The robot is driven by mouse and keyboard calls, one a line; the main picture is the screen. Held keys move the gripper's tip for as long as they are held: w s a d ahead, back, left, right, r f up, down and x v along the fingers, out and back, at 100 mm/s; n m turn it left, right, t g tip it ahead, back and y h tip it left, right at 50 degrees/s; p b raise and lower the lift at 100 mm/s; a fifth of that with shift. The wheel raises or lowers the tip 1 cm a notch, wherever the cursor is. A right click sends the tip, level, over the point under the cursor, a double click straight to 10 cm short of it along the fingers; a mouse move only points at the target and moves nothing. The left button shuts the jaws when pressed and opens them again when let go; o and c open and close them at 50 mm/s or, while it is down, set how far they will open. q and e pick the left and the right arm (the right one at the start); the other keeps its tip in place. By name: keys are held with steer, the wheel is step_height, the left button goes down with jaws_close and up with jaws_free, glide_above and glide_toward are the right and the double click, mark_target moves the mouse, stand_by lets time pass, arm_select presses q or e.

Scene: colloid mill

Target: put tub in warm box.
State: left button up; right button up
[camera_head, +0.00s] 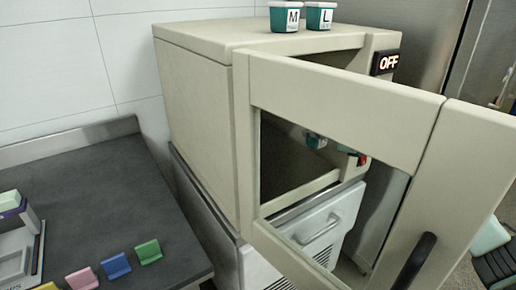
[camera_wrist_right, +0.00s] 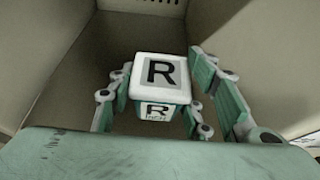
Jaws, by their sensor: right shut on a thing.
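The tub (camera_wrist_right: 158,72), white-lidded with a teal body and marked R, is between the fingers of my right gripper (camera_wrist_right: 162,92) in the right wrist view. The gripper is shut on it. Beige walls surround the tub there, the inside of the warm box (camera_wrist_right: 245,50). Whether the tub touches the box floor is unclear. In the head view the beige warm box (camera_head: 195,110) stands with its windowed door (camera_head: 340,110) swung open. A small teal shape shows through the window, too small to identify surely. My left gripper is not in view.
Two teal tubs, marked M (camera_head: 285,18) and L (camera_head: 320,16), stand on top of the box. A dark counter (camera_head: 90,200) at left holds coloured blocks (camera_head: 117,266). The open door extends to the right.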

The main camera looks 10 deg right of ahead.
steer(key=w+a+f, duration=0.4)
steer(key=a, duration=0.1)
steer(key=w+a+f, duration=0.2)
steer(key=w+a, duration=0.1)
steer(key=shift+f, duration=0.15)
step_height(320, 180, down, 4)
steer(key=shift+a+r, duration=0.1)
steer(key=shift+w+f, duration=0.1)
steer(key=shift+f, duration=0.3)
steer(key=o, duration=1.3)
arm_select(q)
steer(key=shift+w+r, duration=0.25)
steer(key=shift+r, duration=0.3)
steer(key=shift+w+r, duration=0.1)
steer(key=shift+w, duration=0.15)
